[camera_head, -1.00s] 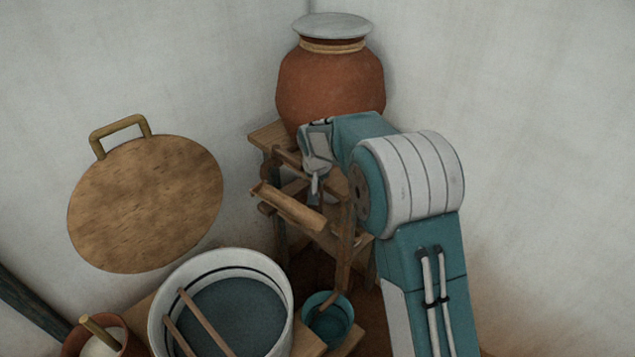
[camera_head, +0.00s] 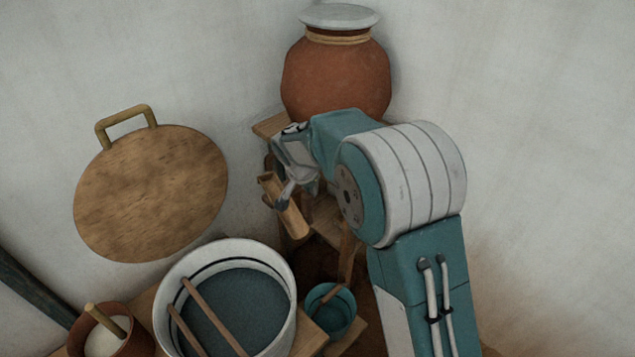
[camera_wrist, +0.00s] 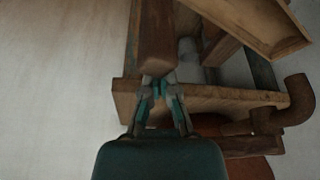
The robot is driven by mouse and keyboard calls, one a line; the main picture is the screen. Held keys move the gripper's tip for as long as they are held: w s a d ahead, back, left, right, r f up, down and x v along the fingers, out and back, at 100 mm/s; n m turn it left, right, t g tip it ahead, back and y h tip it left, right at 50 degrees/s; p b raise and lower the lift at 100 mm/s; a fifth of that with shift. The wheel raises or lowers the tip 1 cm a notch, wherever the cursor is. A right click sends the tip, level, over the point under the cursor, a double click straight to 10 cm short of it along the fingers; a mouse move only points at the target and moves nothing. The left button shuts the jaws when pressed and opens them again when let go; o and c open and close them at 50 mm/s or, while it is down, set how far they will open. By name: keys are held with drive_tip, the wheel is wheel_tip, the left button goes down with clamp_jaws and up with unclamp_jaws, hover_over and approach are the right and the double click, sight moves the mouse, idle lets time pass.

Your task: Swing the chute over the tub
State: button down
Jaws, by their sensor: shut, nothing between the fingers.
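The chute (camera_head: 295,220), a light wooden trough, hangs at the front of a wooden stand, slanting down to the right in the head view. My gripper (camera_head: 287,194) is shut and empty, its tips overlapping the chute there; I cannot tell whether they touch it. In the wrist view, my gripper (camera_wrist: 160,88) points at the end of a brown wooden bar, and a trough-like piece, apparently the chute (camera_wrist: 265,48), is at the top right. The tub (camera_head: 287,268), white-rimmed with dark blue contents and two sticks across it, stands lower left of the chute, not under it.
A clay jar (camera_head: 335,75) with a pale lid stands on the wooden stand (camera_head: 270,125) behind my gripper. A small teal pot (camera_head: 331,312) stands right of the tub. A round wooden board (camera_head: 150,195) leans at the left wall. A clay pot (camera_head: 128,338) is front left.

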drive_tip(key=s+a+m+g+h, duration=0.1)
drive_tip(key=s+a+m+g, duration=0.1)
drive_tip(key=s+a+m, duration=0.3)
drive_tip(key=shift+s+a+m+h, duration=0.2)
drive_tip(key=shift+a+m+h, duration=0.2)
drive_tip(key=shift+a+m, duration=2.45)
drive_tip(key=shift+a+n, duration=0.8)
drive_tip(key=shift+n, duration=0.05)
wheel_tip(320, 180, up, 9)
drive_tip(key=shift+w+d+r, duration=0.15)
drive_tip(key=shift+d, duration=0.25)
